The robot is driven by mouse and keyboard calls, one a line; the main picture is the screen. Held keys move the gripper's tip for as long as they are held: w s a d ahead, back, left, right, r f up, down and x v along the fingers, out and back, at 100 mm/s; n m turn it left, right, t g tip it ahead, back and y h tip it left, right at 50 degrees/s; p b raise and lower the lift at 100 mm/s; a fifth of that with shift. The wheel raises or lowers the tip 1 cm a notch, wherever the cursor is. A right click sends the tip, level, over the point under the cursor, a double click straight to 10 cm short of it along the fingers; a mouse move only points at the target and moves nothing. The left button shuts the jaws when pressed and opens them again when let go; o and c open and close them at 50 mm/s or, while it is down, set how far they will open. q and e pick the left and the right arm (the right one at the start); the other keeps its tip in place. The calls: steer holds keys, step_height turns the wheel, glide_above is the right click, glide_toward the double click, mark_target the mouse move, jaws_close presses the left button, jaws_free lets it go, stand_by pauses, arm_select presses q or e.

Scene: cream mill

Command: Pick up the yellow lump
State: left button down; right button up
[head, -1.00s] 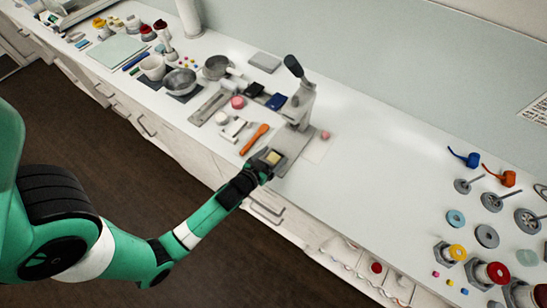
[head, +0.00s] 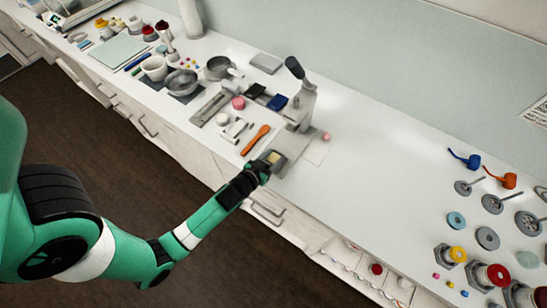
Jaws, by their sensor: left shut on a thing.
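My left gripper (head: 268,161) reaches over the front edge of the worktop, at the base of the grey hand press (head: 300,104). It is shut on a small pale yellow lump (head: 273,157), which shows between the dark fingers. The fingers hide part of the lump, and I cannot tell whether it is clear of the surface below. My right gripper is not in view.
An orange spatula (head: 256,139) lies just left of the gripper, with a pink lump (head: 238,103) behind it. The worktop (head: 390,170) further right is clear up to several spools and discs.

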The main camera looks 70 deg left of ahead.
arm_select(q)
step_height(320, 180, up, 3)
steer(key=shift+f+p, duration=0.1)
steer(key=shift+p, duration=0.4)
steer(key=s+d+r, duration=0.9)
steer(key=s, duration=0.1)
steer(key=shift+s+d+r+p, duration=0.15)
steer(key=shift+d+r+p, duration=0.15)
steer(key=shift+r+p, duration=0.1)
steer(key=w+d+m+t+h, duration=0.2)
steer(key=w+d+m+h, duration=0.5)
steer(key=w+d, duration=0.45)
step_height(320, 180, up, 13)
steer(key=s+p, duration=0.1)
steer(key=p, duration=1.9)
steer(key=shift+s+a+f, duration=0.2)
steer(key=shift+a, duration=0.15)
